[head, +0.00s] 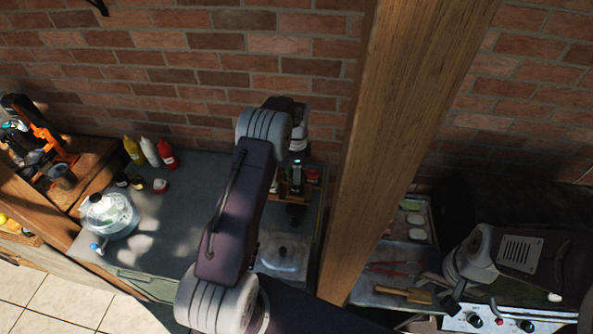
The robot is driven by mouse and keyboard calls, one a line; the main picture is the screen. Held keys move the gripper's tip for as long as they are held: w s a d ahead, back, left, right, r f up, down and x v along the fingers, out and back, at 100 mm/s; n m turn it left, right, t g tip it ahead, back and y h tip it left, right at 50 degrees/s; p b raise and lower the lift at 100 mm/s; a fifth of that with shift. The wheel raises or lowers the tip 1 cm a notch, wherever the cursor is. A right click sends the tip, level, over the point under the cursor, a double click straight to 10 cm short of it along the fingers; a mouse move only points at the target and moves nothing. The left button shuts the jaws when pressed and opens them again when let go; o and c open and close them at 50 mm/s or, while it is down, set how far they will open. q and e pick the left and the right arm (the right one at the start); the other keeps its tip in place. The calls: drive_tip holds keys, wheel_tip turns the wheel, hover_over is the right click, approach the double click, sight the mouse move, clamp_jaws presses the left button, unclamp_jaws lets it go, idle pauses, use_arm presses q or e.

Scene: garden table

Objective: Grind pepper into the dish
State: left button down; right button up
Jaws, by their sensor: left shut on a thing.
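My left arm reaches across the counter to the wall side. Its gripper (293,193) is small and dark in shadow beside the wooden post. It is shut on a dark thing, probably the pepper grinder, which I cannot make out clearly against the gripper. A grey square dish with a knobbed cover or centre (284,254) sits on the counter nearer to me, partly behind my arm. I cannot tell whether it is the task's dish.
A thick wooden post (385,160) stands right of my left gripper. A red-topped jar (313,176) is close to that gripper. Sauce bottles (150,152) and a water jug (108,214) stand at the left. A tray (398,300) with tools lies right of the post. The left-middle counter (185,220) is clear.

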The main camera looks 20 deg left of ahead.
use_arm(q)
drive_tip(key=n, duration=0.4)
drive_tip(key=shift+n, duration=0.4)
drive_tip(key=m, duration=0.7)
drive_tip(key=c, duration=0.8)
unclamp_jaws()
wheel_tip(320, 180, up, 7)
drive_tip(key=p, duration=0.5)
drive_tip(key=shift+r, duration=0.1)
